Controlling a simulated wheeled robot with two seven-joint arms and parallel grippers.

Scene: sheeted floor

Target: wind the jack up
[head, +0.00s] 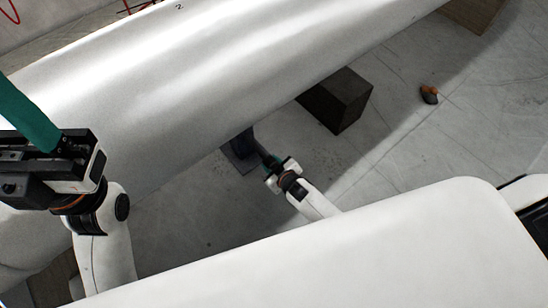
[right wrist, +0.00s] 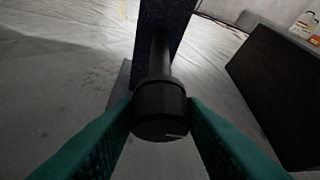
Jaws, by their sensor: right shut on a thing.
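The jack (head: 238,150) is a dark upright body on the floor beside the big white cylinder (head: 200,90), partly hidden under it in the head view. In the right wrist view the jack's dark body (right wrist: 168,18) stands ahead, with a black round handle (right wrist: 160,100) reaching toward me. My right gripper (head: 268,160) has its green fingers on both sides of the handle's thick end and is shut on it. My left gripper (head: 30,115) is raised at the left in front of the cylinder, away from the jack. Its fingertips are not clearly shown.
A dark block (head: 336,100) stands by the cylinder, right of the jack, and shows close on the right in the wrist view (right wrist: 285,90). A small orange and dark object (head: 429,94) lies on open floor. A wooden block (head: 472,14) is at the far right. Bottles (right wrist: 303,22) stand beyond.

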